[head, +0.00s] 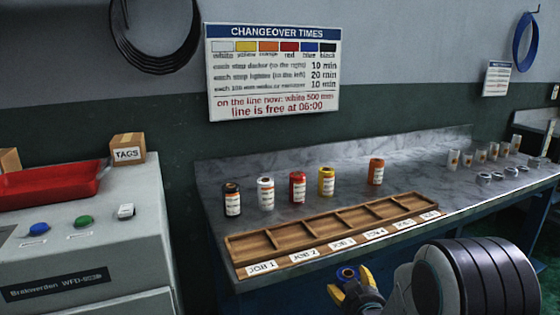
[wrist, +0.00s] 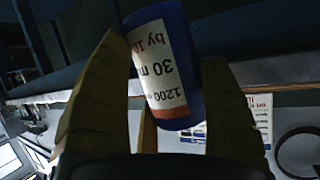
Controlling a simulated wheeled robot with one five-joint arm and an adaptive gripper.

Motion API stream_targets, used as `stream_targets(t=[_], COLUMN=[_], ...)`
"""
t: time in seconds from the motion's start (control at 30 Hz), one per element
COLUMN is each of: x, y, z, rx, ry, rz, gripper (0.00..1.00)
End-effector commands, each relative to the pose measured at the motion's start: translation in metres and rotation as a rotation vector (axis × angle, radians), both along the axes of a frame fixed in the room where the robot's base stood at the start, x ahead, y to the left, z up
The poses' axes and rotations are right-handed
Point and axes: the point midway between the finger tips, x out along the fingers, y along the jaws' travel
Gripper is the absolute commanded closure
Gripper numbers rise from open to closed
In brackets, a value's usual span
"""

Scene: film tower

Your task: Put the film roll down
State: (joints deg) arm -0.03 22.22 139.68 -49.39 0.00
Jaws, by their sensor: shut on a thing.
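My gripper (head: 352,288) is shut on a blue film roll (head: 347,272), in front of the bench and near the tray's front edge in the head view. In the wrist view the roll (wrist: 188,75) sits tilted between the two yellow fingers, its white label partly readable: "1200", "30 m", "by 10". A wooden tray (head: 233,262) lies along the bench front, with a row of compartments labelled JOB 1, JOB 2 and onward. The compartments in view look empty. Behind it stand upright black (head: 232,199), white (head: 266,193), red (head: 298,187), yellow (head: 327,181) and orange (head: 376,171) rolls.
A changeover times sign (head: 273,70) hangs on the wall. White-and-orange cups (head: 480,153) and small silvery rings (head: 484,178) sit at the bench's right. A machine (head: 80,230) with buttons, a red tray (head: 50,183) and a TAGS box (head: 128,149) stand left. Marble benchtop (head: 215,175) is clear between rolls.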

Motion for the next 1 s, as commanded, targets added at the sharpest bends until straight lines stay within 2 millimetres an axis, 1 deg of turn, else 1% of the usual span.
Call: stream_targets(t=[0.03, 0.17, 0.4, 0.7, 1.0], x=[0.002, 0.005, 0.012, 0.017, 0.018], y=[0.000, 0.000, 0.000, 0.000, 0.000], z=[0.010, 0.022, 0.048, 0.076, 0.098], rx=[0.000, 0.000, 0.000, 0.000, 0.000], ry=[0.000, 0.000, 0.001, 0.001, 0.001], rz=[0.000, 0.000, -0.001, -0.001, -0.001], gripper=[0.66, 0.66, 0.66, 0.66, 0.66])
